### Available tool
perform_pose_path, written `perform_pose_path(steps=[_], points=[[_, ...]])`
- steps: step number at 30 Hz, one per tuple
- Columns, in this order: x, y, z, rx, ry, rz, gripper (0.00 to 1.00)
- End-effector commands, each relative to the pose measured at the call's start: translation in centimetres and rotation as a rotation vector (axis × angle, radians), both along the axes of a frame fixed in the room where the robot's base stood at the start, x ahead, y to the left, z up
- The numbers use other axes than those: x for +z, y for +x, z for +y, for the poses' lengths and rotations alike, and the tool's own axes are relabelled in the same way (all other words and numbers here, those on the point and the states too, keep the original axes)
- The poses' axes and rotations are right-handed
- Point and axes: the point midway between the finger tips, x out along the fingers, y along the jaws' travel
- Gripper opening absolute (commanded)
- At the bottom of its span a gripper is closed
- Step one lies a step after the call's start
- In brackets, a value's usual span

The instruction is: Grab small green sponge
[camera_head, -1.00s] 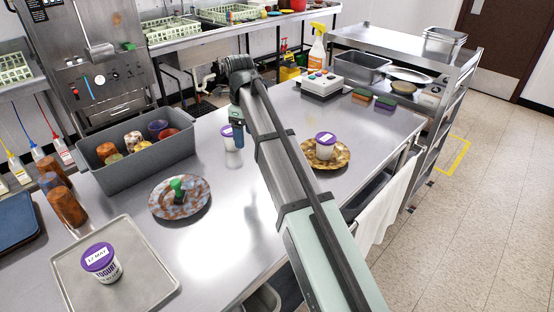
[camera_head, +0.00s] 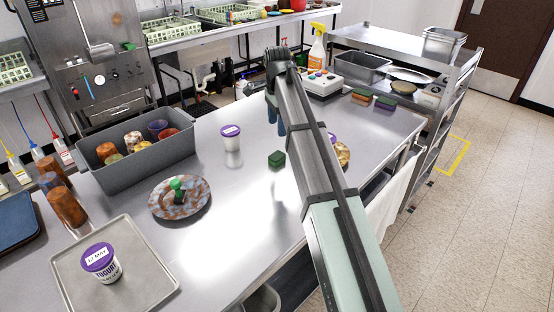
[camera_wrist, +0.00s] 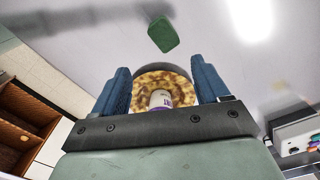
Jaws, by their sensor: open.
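A small green sponge (camera_head: 277,159) lies on the steel counter right of the middle, apart from other things. In the wrist view the green sponge (camera_wrist: 162,34) shows beyond my fingertips, near the top middle. My gripper (camera_head: 277,119) is above the counter, farther back than the sponge in the head view. Its two blue fingers stand apart with nothing held between them; in the wrist view my gripper (camera_wrist: 160,66) frames a yogurt cup on a brown plate lying below.
A green-and-orange sponge (camera_head: 362,95) and a green-and-purple one (camera_head: 386,102) lie at the back right. A yogurt cup (camera_head: 232,140) stands left of the sponge. A mottled plate (camera_head: 165,206) holds a green-handled item. A grey bin (camera_head: 120,178) holds several cups. The brown plate (camera_head: 344,150) is partly behind my arm.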

Motion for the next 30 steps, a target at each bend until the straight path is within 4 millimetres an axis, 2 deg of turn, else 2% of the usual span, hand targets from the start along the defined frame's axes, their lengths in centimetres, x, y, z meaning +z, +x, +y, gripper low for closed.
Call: perform_pose_path(steps=[6,14,17,27,30], points=[[0.0,0.0,0.0,0.317,-0.001,0.001,0.74],[-0.3,0.0,0.0,0.469,-0.001,0.001,0.74],[-1.4,-0.1,0.0,0.475,0.000,0.002,0.74],[-6.9,0.0,0.0,0.473,0.000,0.003,0.74],[-7.9,0.0,0.0,0.472,0.000,0.001,0.74]])
